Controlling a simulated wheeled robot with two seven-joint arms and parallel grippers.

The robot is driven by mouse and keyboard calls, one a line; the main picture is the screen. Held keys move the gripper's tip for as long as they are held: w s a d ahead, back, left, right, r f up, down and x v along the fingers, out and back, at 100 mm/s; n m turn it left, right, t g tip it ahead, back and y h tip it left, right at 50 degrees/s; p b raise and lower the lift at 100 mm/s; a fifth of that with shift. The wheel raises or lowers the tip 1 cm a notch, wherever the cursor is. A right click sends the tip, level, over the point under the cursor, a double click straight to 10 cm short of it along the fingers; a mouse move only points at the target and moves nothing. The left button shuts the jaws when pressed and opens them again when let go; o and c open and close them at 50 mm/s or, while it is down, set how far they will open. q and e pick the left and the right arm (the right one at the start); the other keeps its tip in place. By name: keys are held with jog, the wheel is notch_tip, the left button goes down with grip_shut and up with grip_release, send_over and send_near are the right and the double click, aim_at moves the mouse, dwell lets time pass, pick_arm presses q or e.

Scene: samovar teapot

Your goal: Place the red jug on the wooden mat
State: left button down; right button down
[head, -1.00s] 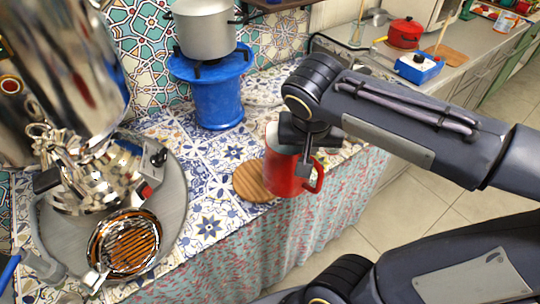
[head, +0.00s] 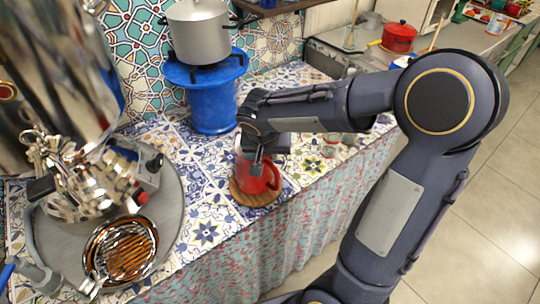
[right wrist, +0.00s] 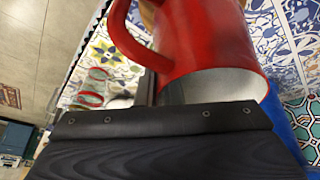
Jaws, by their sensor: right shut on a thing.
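The red jug (head: 254,179) is upright over the round wooden mat (head: 262,198) on the tiled counter. It looks to be standing on the mat, though I cannot tell whether its base touches. My right gripper (head: 258,158) is shut on the jug at its rim, reaching in from the right. In the right wrist view the red jug (right wrist: 205,40) fills the upper middle, with its handle to the left and its white inside showing. The mat's front edge is visible in the head view; the rest is under the jug. My left gripper is not in view.
A blue stove (head: 213,95) carrying a grey pot (head: 200,30) stands behind the jug. A round grey tray (head: 170,215) with metal ware and a tall shiny samovar (head: 60,70) is at the left. The counter's front edge is close to the mat.

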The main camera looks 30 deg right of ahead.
jog(key=shift+f, duration=0.5)
jog(key=shift+f, duration=0.15)
jog(key=c, duration=1.6)
grip_release()
